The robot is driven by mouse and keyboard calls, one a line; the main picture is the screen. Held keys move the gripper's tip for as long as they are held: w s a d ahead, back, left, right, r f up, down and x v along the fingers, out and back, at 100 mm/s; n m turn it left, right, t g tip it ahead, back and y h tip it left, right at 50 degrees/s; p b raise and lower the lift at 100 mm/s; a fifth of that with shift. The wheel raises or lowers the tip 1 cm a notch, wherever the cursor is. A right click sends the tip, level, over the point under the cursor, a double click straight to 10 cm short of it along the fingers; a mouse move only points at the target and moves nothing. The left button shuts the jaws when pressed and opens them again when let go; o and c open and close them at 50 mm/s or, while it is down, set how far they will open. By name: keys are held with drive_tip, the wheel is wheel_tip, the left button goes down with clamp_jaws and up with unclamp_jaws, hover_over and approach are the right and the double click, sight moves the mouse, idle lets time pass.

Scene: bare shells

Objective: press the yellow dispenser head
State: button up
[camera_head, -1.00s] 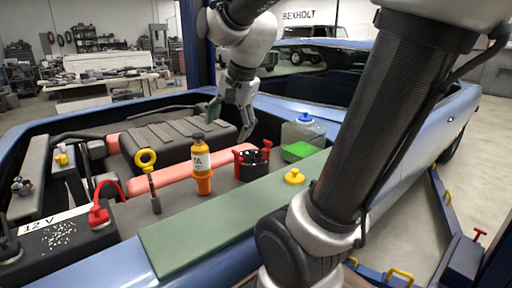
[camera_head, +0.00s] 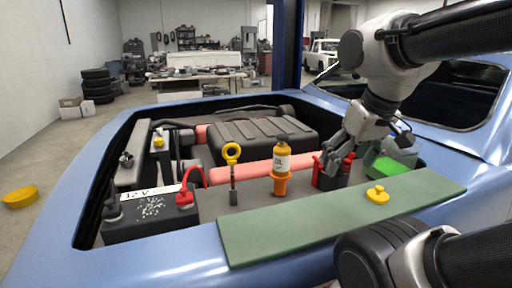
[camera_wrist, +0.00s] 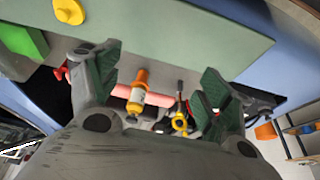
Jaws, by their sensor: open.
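A yellow lobed cap with a raised knob (camera_head: 377,194) lies on the green mat (camera_head: 270,232); the wrist view shows it at the top left (camera_wrist: 69,10). A small yellow top (camera_head: 158,142) sits on a grey part at the engine bay's left. I cannot tell which of these is the dispenser head. My gripper (camera_head: 334,156) is open and empty, above and partly in front of the red and black holder (camera_head: 335,178). It is apart from both yellow parts. Its spread fingers also show in the wrist view (camera_wrist: 158,78).
An orange oil bottle (camera_head: 282,165) stands upright on an orange base. Left of it are a yellow ring-handled dipstick (camera_head: 232,155) and a battery (camera_head: 150,215). The mat's left part is clear.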

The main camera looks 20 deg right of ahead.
drive_tip(key=shift+f, duration=0.15)
drive_tip(key=c, duration=0.6)
drive_tip(key=w, duration=0.1)
drive_tip(key=w+g, duration=0.1)
drive_tip(key=w+d+f, duration=0.1)
drive_tip(key=shift+w+m, duration=0.2)
drive_tip(key=shift+m, duration=0.2)
drive_tip(key=c, duration=1)
drive_tip(key=shift+t+y, duration=0.4)
drive_tip(key=shift+t, duration=0.5)
drive_tip(key=w, duration=0.5)
drive_tip(key=w+d+r, duration=0.1)
drive_tip(key=w, duration=0.5)
drive_tip(key=w+d+r, duration=0.1)
drive_tip(key=w, duration=0.5)
drive_tip(key=shift+w+r, duration=0.1)
drive_tip(key=shift+w, duration=0.15)
clamp_jaws()
drive_tip(key=w+d+r+t, duration=0.1)
drive_tip(key=w+r+t, duration=0.2)
drive_tip(key=w+r, duration=0.3)
drive_tip(key=w, duration=0.3)
